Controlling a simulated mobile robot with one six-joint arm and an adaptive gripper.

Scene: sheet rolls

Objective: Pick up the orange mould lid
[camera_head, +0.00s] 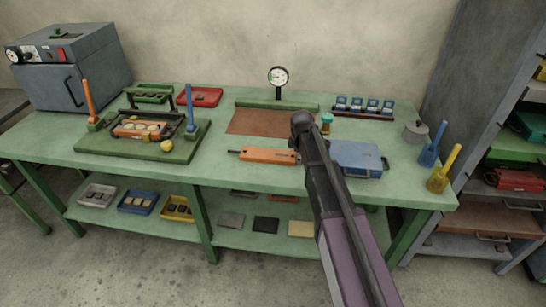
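A flat orange piece (268,155) with a dark prong at its left end lies on the green table near its front edge; it looks like the orange mould lid. A second orange piece, an open mould (124,131) with pale round items in it, sits on a green board at the left. My gripper (302,123) is at the dark end of my arm, in front of the brown mat and just right of the orange piece in the picture. Its fingers cannot be made out, and I see nothing held in it. My arm hides part of the table between the orange piece and the blue box.
A blue box (357,159) lies right of my arm. A brown mat (262,122) and dial gauge (278,76) are behind. Upright orange (89,98) and blue (189,108) handles flank the open mould. Blue (431,148) and yellow (444,170) scoops stand at the right edge.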

